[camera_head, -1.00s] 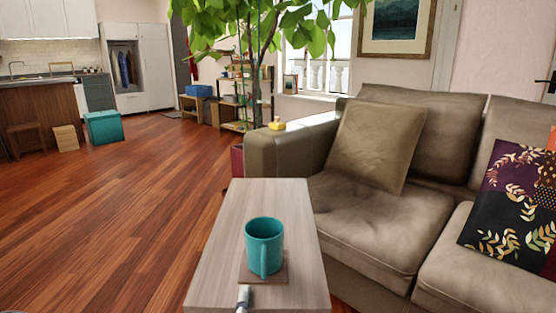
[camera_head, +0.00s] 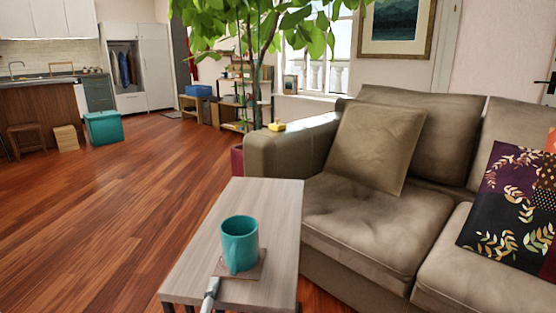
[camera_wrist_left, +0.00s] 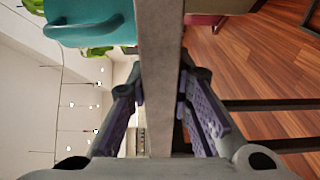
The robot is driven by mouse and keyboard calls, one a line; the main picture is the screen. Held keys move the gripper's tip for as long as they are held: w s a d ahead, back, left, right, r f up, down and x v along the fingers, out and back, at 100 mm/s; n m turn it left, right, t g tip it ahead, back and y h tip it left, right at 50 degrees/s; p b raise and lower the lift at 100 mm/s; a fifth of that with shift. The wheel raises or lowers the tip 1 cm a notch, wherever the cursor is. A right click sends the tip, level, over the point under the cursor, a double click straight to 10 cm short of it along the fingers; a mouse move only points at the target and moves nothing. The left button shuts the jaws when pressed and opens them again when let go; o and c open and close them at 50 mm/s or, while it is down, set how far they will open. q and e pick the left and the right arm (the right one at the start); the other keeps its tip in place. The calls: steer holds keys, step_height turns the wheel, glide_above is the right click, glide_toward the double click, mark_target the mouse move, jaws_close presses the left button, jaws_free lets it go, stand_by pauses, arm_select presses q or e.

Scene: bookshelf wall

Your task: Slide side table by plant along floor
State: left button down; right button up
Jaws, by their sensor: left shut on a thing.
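The side table (camera_head: 206,240) has a pale wood-grain top and dark legs and stands on the floor in front of the sofa, at the bottom of the head view. A teal mug (camera_head: 239,245) stands upright on a brown coaster (camera_head: 258,270) on its top. My left gripper (camera_head: 210,296) is at the table's near edge, mostly hidden in the head view. In the left wrist view, the gripper's fingers (camera_wrist_left: 160,110) are shut on the edge of the tabletop, one on each side. The plant (camera_head: 257,55) rises behind the table from a dark red pot (camera_head: 237,160). My right gripper is out of view.
A brown leather sofa (camera_head: 345,215) stands close along the table's right side, with a narrow strip of floor between near the front. Open wood floor (camera_head: 110,215) lies to the left. A teal box (camera_head: 103,128) and a small stool (camera_head: 26,140) are farther back.

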mark_target(178, 270)
arm_select(q)
steer(key=shift+w+a+r, duration=0.1)
steer(key=shift+w+a, duration=0.15)
steer(key=shift+a, duration=0.25)
steer(key=shift+w+a+r, duration=0.1)
steer(key=shift+w+a, duration=0.15)
steer(key=shift+a, duration=0.25)
steer(key=shift+w+a, duration=0.3)
steer(key=shift+a, duration=0.3)
steer(key=shift+w+a, duration=0.35)
steer(key=shift+a, duration=0.3)
steer(key=shift+w+a, duration=0.3)
steer(key=shift+a, duration=0.3)
steer(key=shift+w+a+r+b, duration=0.1)
steer(key=shift+w+a+b, duration=0.2)
steer(key=shift+w+a, duration=0.45)
steer(key=shift+w+a+b, duration=0.3)
steer(key=shift+w+a, duration=0.2)
steer(key=shift+a, duration=0.35)
